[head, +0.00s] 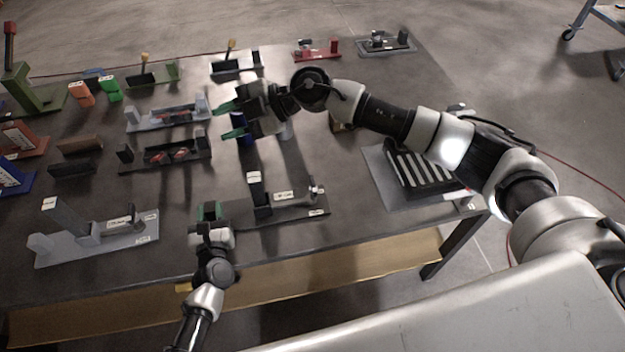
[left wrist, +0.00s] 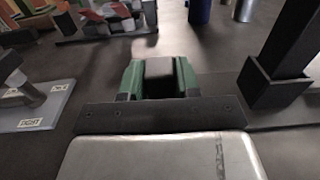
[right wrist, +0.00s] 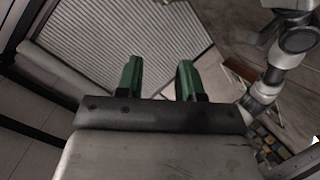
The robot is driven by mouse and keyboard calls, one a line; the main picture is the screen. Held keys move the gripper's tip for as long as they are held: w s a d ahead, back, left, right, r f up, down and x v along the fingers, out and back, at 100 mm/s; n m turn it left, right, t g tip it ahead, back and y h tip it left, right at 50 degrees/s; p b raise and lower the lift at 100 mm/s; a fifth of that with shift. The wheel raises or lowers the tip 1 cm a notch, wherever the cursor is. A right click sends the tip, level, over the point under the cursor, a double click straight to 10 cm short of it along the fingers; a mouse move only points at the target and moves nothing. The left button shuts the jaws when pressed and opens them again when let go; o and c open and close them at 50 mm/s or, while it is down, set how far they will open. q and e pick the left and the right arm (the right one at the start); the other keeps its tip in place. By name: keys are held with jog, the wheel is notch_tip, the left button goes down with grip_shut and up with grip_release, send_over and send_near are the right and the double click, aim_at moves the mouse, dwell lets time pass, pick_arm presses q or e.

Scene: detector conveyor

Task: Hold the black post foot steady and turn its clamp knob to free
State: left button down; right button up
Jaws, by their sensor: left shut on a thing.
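The black post foot (head: 300,211) lies at the front of the table, with a labelled black upright (head: 258,195) on it. A small grey knob-like part (head: 318,190) shows at its right end. My left gripper (head: 209,211) is at the foot's left end. In the left wrist view its green fingers (left wrist: 158,80) are closed on a small dark block, and a black upright (left wrist: 290,55) stands to the right. My right gripper (head: 228,120) is open above the table, beyond the foot. In the right wrist view nothing sits between its fingers (right wrist: 160,80).
A grey fixture (head: 95,240) stands left of my left gripper. Two more fixtures (head: 165,152) lie behind it. A blue cylinder (head: 240,128) is close to my right gripper's fingers. A striped black block on a grey plate (head: 385,185) is at right. Bare tabletop lies behind the foot.

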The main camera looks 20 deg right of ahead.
jog(key=w+r+m+t+y, duration=0.3)
jog(key=w+r+m+t, duration=0.1)
jog(key=r+m+t, duration=0.1)
jog(key=w+d+f+m+t+h, duration=0.1)
jog(key=w+d+m+t+h, duration=0.9)
jog(key=m, duration=0.7)
jog(key=m+g+h, duration=0.4)
jog(key=g+h, duration=0.3)
jog(key=g, duration=1)
send_over(313, 183)
notch_tip(313, 183, down, 14)
notch_tip(313, 183, down, 12)
jog(key=shift+r, duration=0.2)
jog(key=shift+c, duration=0.3)
grip_shut()
